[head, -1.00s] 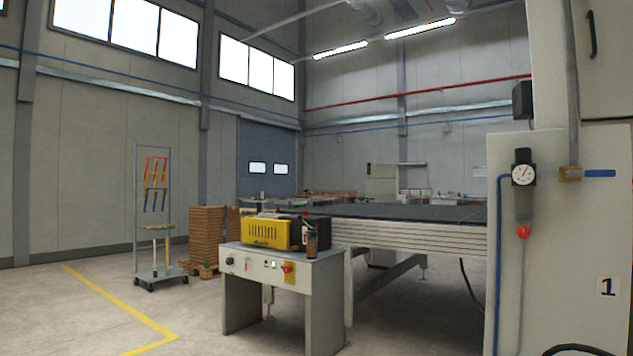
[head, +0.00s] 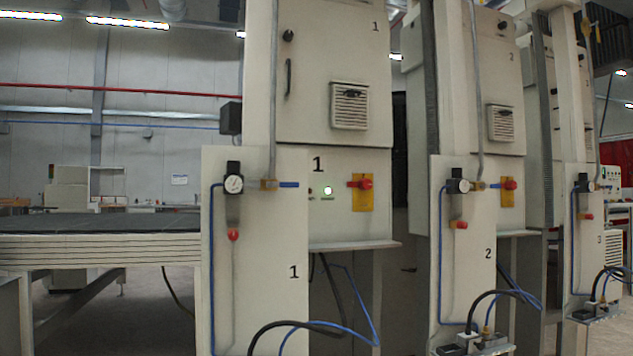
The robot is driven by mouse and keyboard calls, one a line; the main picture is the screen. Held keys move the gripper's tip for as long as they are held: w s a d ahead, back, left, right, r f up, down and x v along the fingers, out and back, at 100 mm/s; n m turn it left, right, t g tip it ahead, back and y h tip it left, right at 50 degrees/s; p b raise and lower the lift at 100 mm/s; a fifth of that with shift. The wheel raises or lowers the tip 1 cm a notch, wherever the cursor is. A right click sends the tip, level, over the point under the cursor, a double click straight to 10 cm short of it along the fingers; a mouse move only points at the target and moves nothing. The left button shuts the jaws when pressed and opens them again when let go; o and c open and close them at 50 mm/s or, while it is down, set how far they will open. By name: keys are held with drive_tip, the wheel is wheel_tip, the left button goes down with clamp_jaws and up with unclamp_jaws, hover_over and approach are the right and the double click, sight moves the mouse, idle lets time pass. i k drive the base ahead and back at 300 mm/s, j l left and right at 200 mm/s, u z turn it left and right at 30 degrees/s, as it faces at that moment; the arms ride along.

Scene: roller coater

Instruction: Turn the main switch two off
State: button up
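The second unit, marked 2, stands right of centre in the head view. Its main switch (head: 509,184) is a red rotary knob on a yellow plate, partly hidden by a panel and pipe in front. I cannot tell its on or off position at this size. Unit 1 has a like red switch (head: 361,184) on a yellow plate, with a lit green-white lamp (head: 327,191) to its left. My gripper is not in view.
Panel 1 (head: 262,270) and panel 2 (head: 468,260) carry gauges and red-handled valves. Black and blue hoses (head: 345,325) hang low in front. A third unit (head: 581,230) stands at the right. A conveyor table (head: 100,245) runs at the left.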

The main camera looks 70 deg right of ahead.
sight(508, 185)
drive_tip(key=z, duration=3.4)
drive_tip(key=i+l, duration=0.2)
drive_tip(key=i, duration=0.25)
drive_tip(key=i+l, duration=0.25)
drive_tip(key=i, duration=0.2)
drive_tip(key=i+l+z, duration=0.1)
drive_tip(key=i, duration=0.35)
drive_tip(key=i+l, duration=0.3)
drive_tip(key=i, duration=0.15)
